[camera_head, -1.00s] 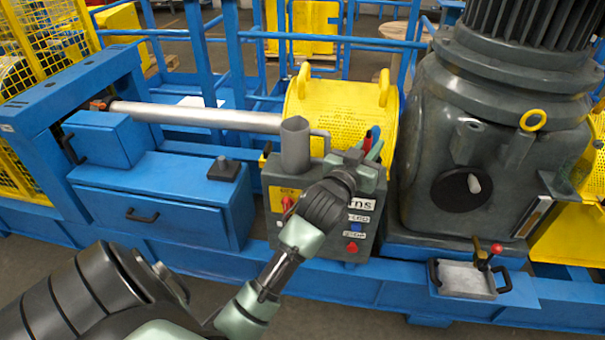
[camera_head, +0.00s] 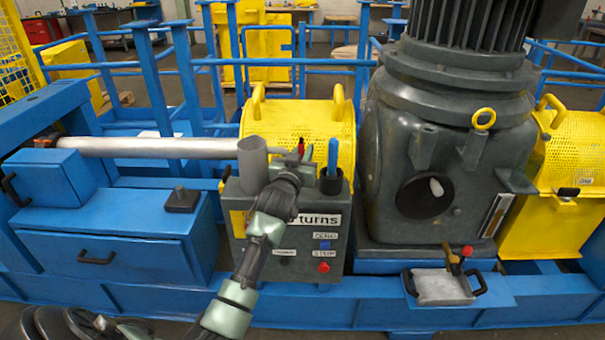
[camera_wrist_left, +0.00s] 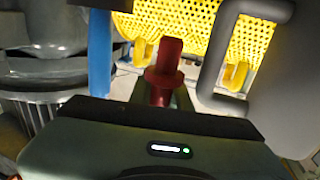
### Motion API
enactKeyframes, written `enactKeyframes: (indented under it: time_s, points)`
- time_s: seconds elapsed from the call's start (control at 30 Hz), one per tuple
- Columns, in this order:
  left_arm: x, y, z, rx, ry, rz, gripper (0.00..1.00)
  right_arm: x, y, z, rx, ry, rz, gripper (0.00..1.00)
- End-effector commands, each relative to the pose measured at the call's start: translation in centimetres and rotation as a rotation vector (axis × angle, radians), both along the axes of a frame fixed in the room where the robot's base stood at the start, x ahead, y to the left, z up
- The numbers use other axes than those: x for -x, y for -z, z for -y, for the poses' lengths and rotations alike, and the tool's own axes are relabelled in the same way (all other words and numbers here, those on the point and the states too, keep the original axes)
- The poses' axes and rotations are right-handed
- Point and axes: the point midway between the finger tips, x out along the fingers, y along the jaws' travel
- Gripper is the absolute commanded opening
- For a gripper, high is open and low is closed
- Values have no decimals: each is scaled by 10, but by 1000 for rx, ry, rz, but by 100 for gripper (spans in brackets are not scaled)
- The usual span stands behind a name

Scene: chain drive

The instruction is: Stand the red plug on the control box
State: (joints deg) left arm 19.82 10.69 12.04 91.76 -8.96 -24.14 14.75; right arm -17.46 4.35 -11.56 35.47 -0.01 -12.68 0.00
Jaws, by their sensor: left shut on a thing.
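The control box (camera_head: 290,245) is grey with white labels and red and blue buttons. My left gripper (camera_head: 295,163) is over its top, between a grey mug and a dark cup. It is shut on the red plug (camera_head: 301,143), whose upper part shows above the fingers. In the left wrist view the red plug (camera_wrist_left: 164,68) stands upright between the fingers (camera_wrist_left: 160,100), with a wider collar below its top. Its lower end is hidden, and I cannot tell whether it touches the box. My right gripper is not in view.
The grey mug (camera_head: 253,165) stands at the box's left; its handle (camera_wrist_left: 215,75) is close in the left wrist view. The dark cup (camera_head: 331,182) at the right holds a blue item (camera_head: 332,155). A yellow perforated guard (camera_head: 300,122) is behind; a large grey motor (camera_head: 440,150) stands right.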

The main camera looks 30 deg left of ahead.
Motion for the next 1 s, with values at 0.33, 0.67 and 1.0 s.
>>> enactKeyframes:
  time_s: [0.33, 0.67, 1.0]
  points:
    - [0, 42, 1, 1, 1, -1, 0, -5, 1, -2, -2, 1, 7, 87]
    - [0, 70, 0, -1, 0, 2, 0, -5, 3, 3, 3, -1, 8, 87]
    - [0, 72, 0, 0, 1, 1, 27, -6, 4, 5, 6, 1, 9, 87]
